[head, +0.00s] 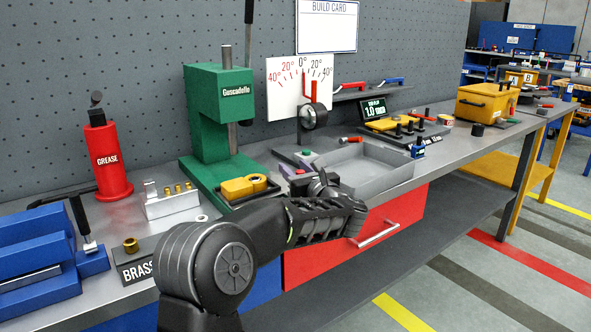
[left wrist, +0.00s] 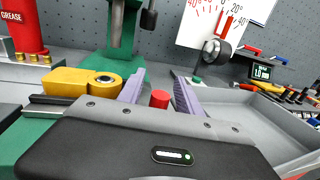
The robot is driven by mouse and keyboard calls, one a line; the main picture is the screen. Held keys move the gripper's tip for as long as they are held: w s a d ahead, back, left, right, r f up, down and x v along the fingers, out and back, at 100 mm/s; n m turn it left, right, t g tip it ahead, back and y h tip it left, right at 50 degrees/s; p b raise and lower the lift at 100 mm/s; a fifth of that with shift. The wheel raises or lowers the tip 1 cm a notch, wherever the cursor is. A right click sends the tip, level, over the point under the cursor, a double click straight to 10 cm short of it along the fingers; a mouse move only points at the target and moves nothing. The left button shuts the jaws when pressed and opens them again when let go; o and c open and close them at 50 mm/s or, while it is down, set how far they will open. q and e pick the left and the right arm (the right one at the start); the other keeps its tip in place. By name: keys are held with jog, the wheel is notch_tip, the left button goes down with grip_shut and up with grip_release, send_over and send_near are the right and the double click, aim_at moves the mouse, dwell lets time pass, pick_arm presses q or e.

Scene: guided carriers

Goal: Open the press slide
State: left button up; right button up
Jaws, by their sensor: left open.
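The green press (head: 216,120) stands on the bench against the pegboard. In the left wrist view a yellow block with a dark-ringed hole (left wrist: 85,82) lies left of my fingers. My left gripper (head: 303,174) is just right of the tray, its purple fingers spread. In the left wrist view a short red knob (left wrist: 160,99) shows between the open fingers (left wrist: 157,88), not gripped. Its link to the slide is hidden behind my gripper. My right gripper is out of view.
A grey tray (head: 372,187) lies right of my gripper, and a dial gauge (head: 312,116) stands behind it. A red grease can (head: 107,160) and a light block with brass pegs (head: 170,204) stand left. A red drawer (head: 405,209) is under the bench edge.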

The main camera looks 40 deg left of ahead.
pick_arm(q)
jog(key=v, duration=0.7)
jog(key=shift+s+d+b, duration=0.15)
jog(key=shift+d+b, duration=0.2)
jog(key=shift+b, duration=0.05)
